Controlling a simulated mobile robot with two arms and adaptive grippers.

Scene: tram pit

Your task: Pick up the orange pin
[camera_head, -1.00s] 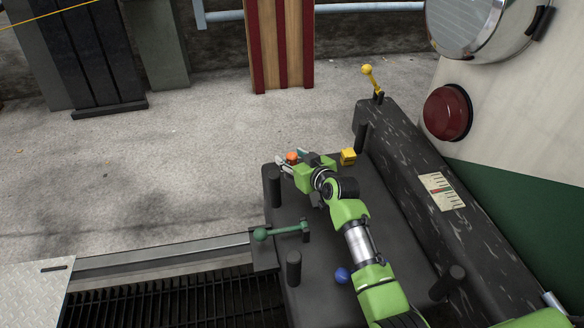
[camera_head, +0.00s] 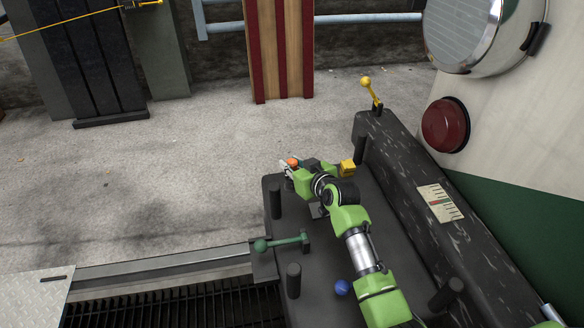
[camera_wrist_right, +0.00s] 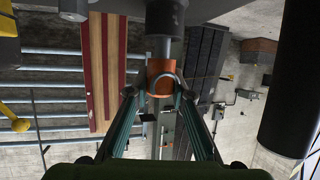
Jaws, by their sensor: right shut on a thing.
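The orange pin (camera_head: 293,162) shows as a small orange shape at the tip of my right gripper (camera_head: 288,168), near the far left corner of a dark platform. In the right wrist view the orange pin (camera_wrist_right: 160,78) is between the fingertips of my right gripper (camera_wrist_right: 160,97), which is shut on it. A grey cylinder meets the pin's orange part at the top of that view. My fingers hide part of the pin. My left gripper is in no view.
The dark platform (camera_head: 325,258) carries upright black posts, a green lever (camera_head: 283,242), a blue ball (camera_head: 342,287) and a yellow block (camera_head: 347,168). A dark beam (camera_head: 408,185) with a yellow-knobbed lever (camera_head: 371,91) stands at right. Concrete floor lies clear at left.

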